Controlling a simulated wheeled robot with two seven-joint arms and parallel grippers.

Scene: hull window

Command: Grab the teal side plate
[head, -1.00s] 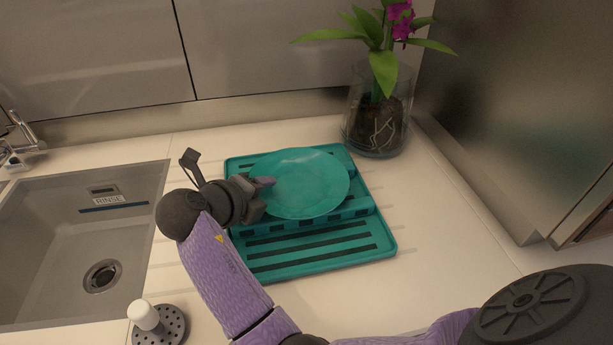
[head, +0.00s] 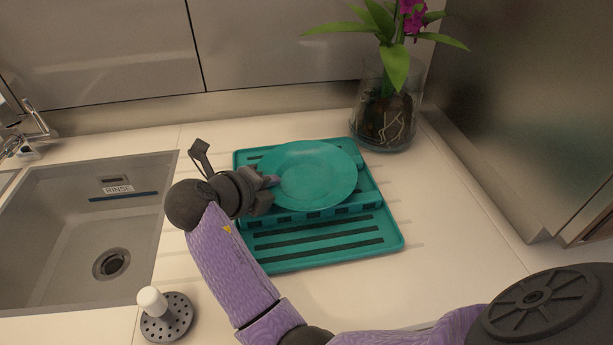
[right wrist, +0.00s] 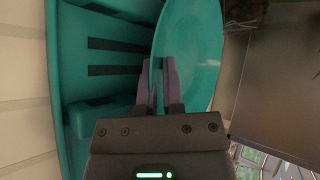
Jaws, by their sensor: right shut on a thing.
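The teal side plate (head: 313,176) leans in the teal drying rack (head: 330,246) on the counter. It also shows in the right wrist view (right wrist: 196,50). My right gripper (head: 271,182) is at the plate's left rim in the head view. In the right wrist view its two purple fingers (right wrist: 161,84) are shut on the plate's edge, one on each side. The plate still appears to be within the rack; whether it touches the rack's slot is hard to tell. My left gripper is not in view.
A sink (head: 75,235) with a "RINSE" label lies to the left. A grey strainer plug (head: 167,322) with a white knob stands on the front counter. A glass vase (head: 387,112) with an orchid stands close behind the rack. A cabinet side (head: 530,120) bounds the right.

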